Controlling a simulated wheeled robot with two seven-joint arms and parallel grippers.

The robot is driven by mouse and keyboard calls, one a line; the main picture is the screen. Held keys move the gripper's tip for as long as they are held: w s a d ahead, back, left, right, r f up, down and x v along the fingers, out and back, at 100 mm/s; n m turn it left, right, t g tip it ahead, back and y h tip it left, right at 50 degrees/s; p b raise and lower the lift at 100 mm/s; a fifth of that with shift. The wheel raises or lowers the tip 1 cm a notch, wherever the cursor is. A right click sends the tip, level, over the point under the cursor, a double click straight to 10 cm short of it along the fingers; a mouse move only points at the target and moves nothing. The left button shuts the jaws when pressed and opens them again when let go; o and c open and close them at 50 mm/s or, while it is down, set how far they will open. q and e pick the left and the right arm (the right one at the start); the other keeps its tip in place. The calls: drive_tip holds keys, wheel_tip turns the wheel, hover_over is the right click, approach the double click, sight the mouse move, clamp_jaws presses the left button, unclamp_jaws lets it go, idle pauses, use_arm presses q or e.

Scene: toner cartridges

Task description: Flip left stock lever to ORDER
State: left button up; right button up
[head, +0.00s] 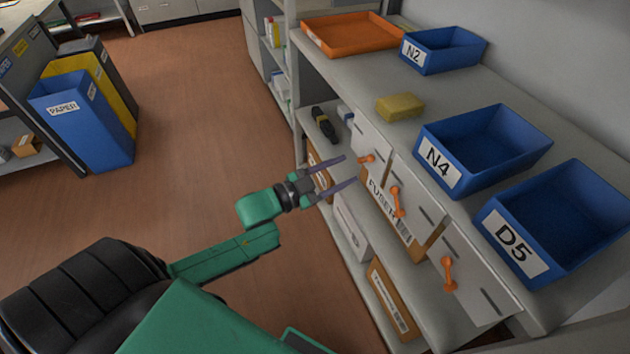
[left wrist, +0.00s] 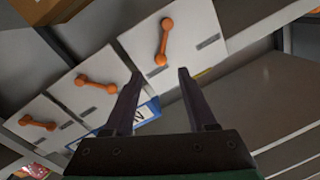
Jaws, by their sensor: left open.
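The left stock lever (head: 366,158) is an orange two-knobbed handle on a small white panel at the far end of the row. It lies nearly sideways in the head view. The largest lever in the left wrist view (left wrist: 163,42) appears to be this one, ahead of the fingers. My left gripper (head: 347,171) is open and empty, in front of this panel. Its fingers also show in the left wrist view (left wrist: 158,85), apart from the lever. The middle lever (head: 396,200) and right lever (head: 448,275) stand more upright. No ORDER lettering is readable. My right gripper is out of view.
Blue bins N2 (head: 442,50), N4 (head: 483,148) and D5 (head: 560,222) stand on the grey worktop, with a yellow block (head: 400,106) and an orange tray (head: 350,34). Boxes and a dark tool (head: 324,124) lie on shelves below. The floor (head: 200,90) left of the gripper is clear.

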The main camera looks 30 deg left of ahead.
use_arm(q)
drive_tip(key=v, duration=0.8)
drive_tip(key=shift+s+a, duration=0.15)
drive_tip(key=shift+s, duration=0.05)
drive_tip(key=s+a+f+n+g+y+p, duration=0.1)
drive_tip(key=s+a+f+n+g+y, duration=0.2)
drive_tip(key=f, duration=0.6)
drive_tip(key=s+a+f+n+g+y+p, duration=0.1)
drive_tip(key=s+a+f+n+y+p, duration=0.15)
drive_tip(key=a+f, duration=0.55)
drive_tip(key=s+a+f+n+g+y+p, duration=0.1)
drive_tip(key=s+a+f+n+g+y, duration=0.2)
drive_tip(key=f, duration=0.8)
drive_tip(key=s+d+f+g+p, duration=0.1)
drive_tip(key=s+d+f+g, duration=0.2)
drive_tip(key=s+f, duration=0.4)
drive_tip(key=s+d+f+g+y+p, duration=0.1)
drive_tip(key=s+d+f+g, duration=0.3)
drive_tip(key=s, duration=1)
wheel_tip(320, 180, down, 3)
drive_tip(key=shift+s+d+f+n, duration=0.1)
drive_tip(key=shift+s+d+n, duration=0.25)
drive_tip(key=shift+d, duration=0.85)
drive_tip(key=shift+y, duration=0.25)
